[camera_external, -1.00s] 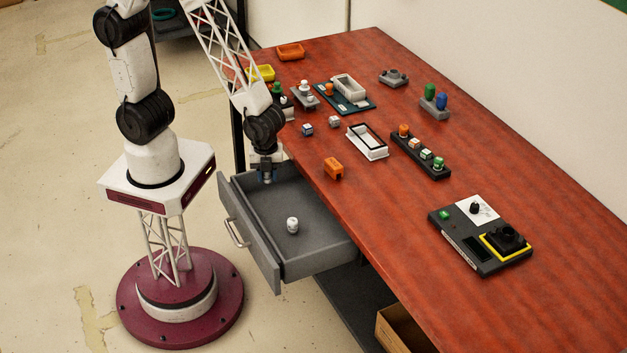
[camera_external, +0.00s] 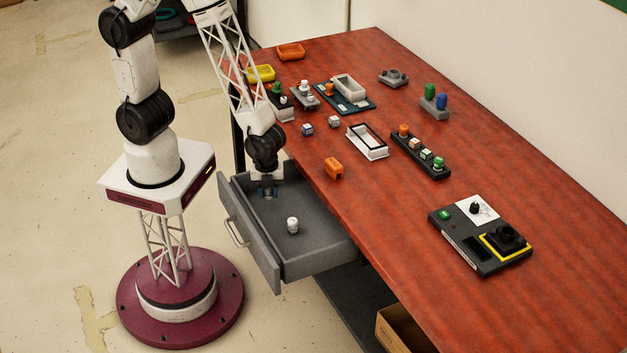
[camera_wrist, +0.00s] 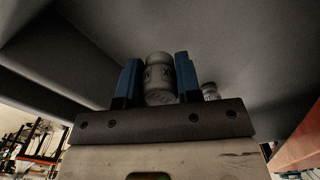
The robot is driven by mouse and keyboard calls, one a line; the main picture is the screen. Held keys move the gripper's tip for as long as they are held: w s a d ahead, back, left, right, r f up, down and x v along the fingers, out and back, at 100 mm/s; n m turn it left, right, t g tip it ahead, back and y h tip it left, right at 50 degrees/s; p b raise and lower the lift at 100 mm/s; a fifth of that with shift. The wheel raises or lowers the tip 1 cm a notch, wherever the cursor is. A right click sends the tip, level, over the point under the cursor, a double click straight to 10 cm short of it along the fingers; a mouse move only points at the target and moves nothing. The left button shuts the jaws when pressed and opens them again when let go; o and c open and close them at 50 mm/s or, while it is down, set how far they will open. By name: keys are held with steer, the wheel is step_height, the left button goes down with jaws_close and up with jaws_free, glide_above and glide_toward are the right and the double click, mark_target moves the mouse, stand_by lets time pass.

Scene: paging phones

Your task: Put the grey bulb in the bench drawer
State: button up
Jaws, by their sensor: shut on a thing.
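My gripper (camera_external: 267,188) is inside the open grey bench drawer (camera_external: 312,256), toward its far left end. In the wrist view its two blue fingers (camera_wrist: 158,82) are shut on a pale grey bulb (camera_wrist: 158,70) with dark marks. In the external view the held bulb is mostly hidden by the fingers. A second whitish bulb (camera_external: 292,225) stands on the drawer floor in front of the gripper. It also shows partly in the wrist view (camera_wrist: 210,92), behind the right finger.
The red bench top (camera_external: 390,200) overhangs to the right of the drawer. Several small parts, trays and holders stand farther back. The drawer front with its handle (camera_external: 235,232) faces my base.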

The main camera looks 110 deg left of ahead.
mark_target(269, 207)
steer(key=shift+f, duration=1.9)
steer(key=shift+f, duration=0.1)
steer(key=o, duration=1)
step_height(269, 207, up, 12)
steer(key=shift+f, duration=0.15)
steer(key=shift+r, duration=0.3)
